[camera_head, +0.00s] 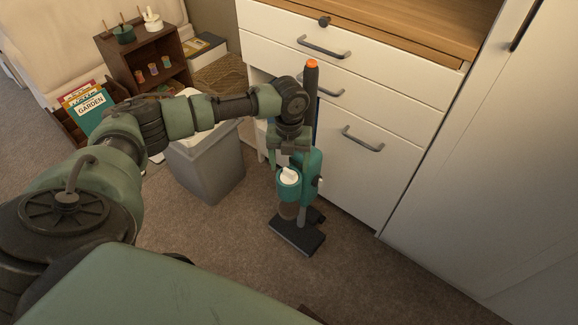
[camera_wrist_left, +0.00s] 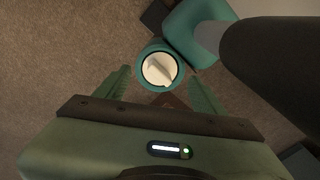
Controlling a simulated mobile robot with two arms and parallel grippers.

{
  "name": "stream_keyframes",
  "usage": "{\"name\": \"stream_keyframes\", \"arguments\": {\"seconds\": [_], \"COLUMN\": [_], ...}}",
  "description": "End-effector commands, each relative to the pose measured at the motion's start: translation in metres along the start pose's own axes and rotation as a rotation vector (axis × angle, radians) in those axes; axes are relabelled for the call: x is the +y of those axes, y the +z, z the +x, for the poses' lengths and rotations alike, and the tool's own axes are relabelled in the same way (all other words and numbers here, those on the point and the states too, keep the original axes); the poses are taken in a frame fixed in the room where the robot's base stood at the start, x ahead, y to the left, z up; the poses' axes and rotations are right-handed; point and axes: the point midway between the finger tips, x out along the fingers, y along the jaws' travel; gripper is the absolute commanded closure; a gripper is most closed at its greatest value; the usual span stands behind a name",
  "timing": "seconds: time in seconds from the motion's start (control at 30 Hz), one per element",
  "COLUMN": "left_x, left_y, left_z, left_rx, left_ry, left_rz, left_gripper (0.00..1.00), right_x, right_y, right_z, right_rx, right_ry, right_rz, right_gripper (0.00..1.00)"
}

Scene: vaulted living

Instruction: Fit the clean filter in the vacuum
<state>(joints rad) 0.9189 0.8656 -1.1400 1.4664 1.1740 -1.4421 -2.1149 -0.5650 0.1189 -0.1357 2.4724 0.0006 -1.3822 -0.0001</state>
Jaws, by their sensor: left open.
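The teal and dark vacuum (camera_head: 313,172) stands upright on the carpet in front of the white drawers, its dark floor head (camera_head: 297,236) flat on the floor. The white round filter (camera_head: 290,175) sits in the teal cup at the vacuum's front; it also shows in the left wrist view (camera_wrist_left: 152,70), with a raised tab across it. How deep it sits I cannot tell. My left gripper (camera_head: 287,158) is just above the cup. In the left wrist view its fingers (camera_wrist_left: 158,78) are open, one on either side of the cup, with nothing held. My right gripper is not in view.
A grey bin (camera_head: 212,165) stands left of the vacuum, partly behind my left arm. White drawers (camera_head: 375,95) rise close behind the vacuum, with a tall white door (camera_head: 490,180) at right. A small brown shelf (camera_head: 150,60) stands at back left. Carpet in front is clear.

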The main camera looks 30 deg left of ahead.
Motion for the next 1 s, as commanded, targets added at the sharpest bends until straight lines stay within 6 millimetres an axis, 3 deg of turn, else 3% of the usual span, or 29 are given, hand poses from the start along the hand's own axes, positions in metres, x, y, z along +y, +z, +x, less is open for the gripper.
{"name": "stream_keyframes", "arguments": {"seconds": [0.2,0.43,0.6,0.77,0.87,1.0], "left_x": [0.0,0.0,0.0,-0.014,-0.039,-0.084], "left_y": [0.001,0.0,0.001,-0.015,-0.046,-0.113], "left_z": [-0.047,-0.092,-0.109,-0.097,-0.069,-0.027], "left_rx": [-0.003,-0.001,-0.001,0.003,0.005,0.02], "left_ry": [-0.003,-0.001,-0.002,-0.007,-0.031,-0.122], "left_rz": [-0.001,-0.001,-0.001,-0.033,-0.114,-0.36], "left_gripper": [0.31,0.31,0.31,0.31,0.31,0.31], "right_x": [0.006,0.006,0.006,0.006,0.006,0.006], "right_y": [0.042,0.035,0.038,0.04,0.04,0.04], "right_z": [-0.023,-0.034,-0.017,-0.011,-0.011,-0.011], "right_rx": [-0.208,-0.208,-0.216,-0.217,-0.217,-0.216], "right_ry": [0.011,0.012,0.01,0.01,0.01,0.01], "right_rz": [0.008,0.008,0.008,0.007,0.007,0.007], "right_gripper": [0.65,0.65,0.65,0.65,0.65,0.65]}}
